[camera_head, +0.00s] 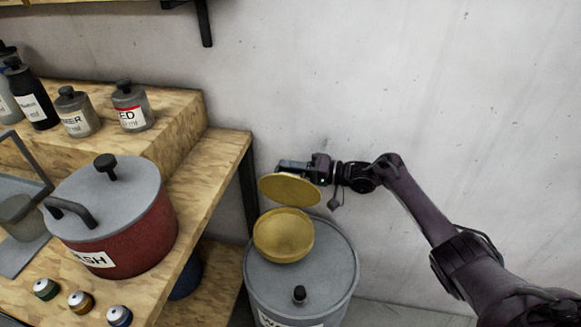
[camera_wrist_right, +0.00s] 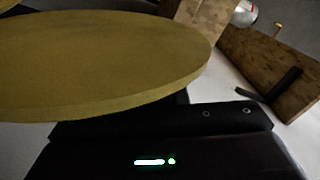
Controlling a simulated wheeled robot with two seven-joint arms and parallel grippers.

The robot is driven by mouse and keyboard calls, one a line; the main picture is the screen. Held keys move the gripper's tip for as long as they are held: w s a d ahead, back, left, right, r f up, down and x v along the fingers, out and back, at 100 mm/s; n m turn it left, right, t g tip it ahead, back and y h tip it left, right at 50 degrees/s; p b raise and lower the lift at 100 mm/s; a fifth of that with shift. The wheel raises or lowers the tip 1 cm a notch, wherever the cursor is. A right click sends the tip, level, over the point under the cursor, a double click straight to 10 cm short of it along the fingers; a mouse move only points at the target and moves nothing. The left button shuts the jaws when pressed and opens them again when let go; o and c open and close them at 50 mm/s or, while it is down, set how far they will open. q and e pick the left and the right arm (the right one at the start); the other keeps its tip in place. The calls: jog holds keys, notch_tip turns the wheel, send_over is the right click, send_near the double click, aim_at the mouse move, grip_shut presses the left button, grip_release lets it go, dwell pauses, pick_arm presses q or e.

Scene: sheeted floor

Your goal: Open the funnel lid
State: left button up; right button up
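The yellow funnel (camera_head: 284,238) stands on top of a grey drum (camera_head: 335,262), and its bowl shows open from above. Its round yellow lid (camera_head: 289,190) is up off the bowl, slightly tilted, above the bowl's far side. My right gripper (camera_head: 294,166) is at the lid's far edge, reaching in from the right. In the right wrist view the lid (camera_wrist_right: 110,60) fills the upper left and hides the fingertips, so I cannot tell whether they grip it or only touch it. My left gripper is not in view.
A wooden workbench (camera_head: 215,165) on the left holds a red pot (camera_head: 125,235) and several bottles. A small black-knobbed cap (camera_head: 299,294) sits on the drum's near side. A plain wall stands behind my right arm. Floor shows right of the drum.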

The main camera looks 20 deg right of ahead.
jog(key=o, duration=0.4)
jog(key=v, duration=0.8)
jog(key=shift+b, duration=0.4)
